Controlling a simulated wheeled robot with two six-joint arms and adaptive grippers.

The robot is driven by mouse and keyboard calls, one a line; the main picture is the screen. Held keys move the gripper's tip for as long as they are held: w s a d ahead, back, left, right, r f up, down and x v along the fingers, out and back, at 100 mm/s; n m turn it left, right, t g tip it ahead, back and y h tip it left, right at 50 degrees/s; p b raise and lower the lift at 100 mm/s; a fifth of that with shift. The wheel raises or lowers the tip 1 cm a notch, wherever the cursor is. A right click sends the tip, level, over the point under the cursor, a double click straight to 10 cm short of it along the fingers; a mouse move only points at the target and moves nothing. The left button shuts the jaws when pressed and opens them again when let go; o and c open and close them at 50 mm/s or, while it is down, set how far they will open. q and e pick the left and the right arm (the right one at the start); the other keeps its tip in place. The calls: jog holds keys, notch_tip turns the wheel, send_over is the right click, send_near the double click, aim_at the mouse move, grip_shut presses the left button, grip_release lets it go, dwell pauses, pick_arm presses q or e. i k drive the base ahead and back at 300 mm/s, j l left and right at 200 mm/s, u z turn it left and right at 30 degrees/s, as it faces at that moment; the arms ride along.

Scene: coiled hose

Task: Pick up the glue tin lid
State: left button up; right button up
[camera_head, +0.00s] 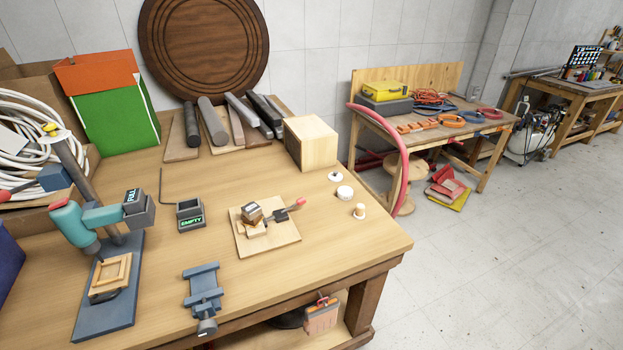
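Several small round items stand in a loose row near the right edge of the wooden workbench (330,235). The farthest is a flat white disc with a small knob (335,177), which looks like the glue tin lid. Nearer is a short white round tin (345,192). Nearest is a small tan cylinder on a pale base (359,212). They are too small to tell for certain which is the lid. The disc lies apart from the tin, on the bench top. Neither of my grippers is in view.
A wooden block (310,143) stands just behind the small items. A board with a clamp (267,230) lies to their left. A drill stand (105,250), a blue vise (203,290) and an EMPTY bin (190,215) stand farther left. The bench's right front corner is clear.

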aim_at(335, 177)
jog(key=i+l+u, duration=0.15)
jog(key=l+u, duration=0.15)
jog(key=i+l+u, duration=0.25)
jog(key=l+u, duration=0.6)
jog(key=l, duration=0.15)
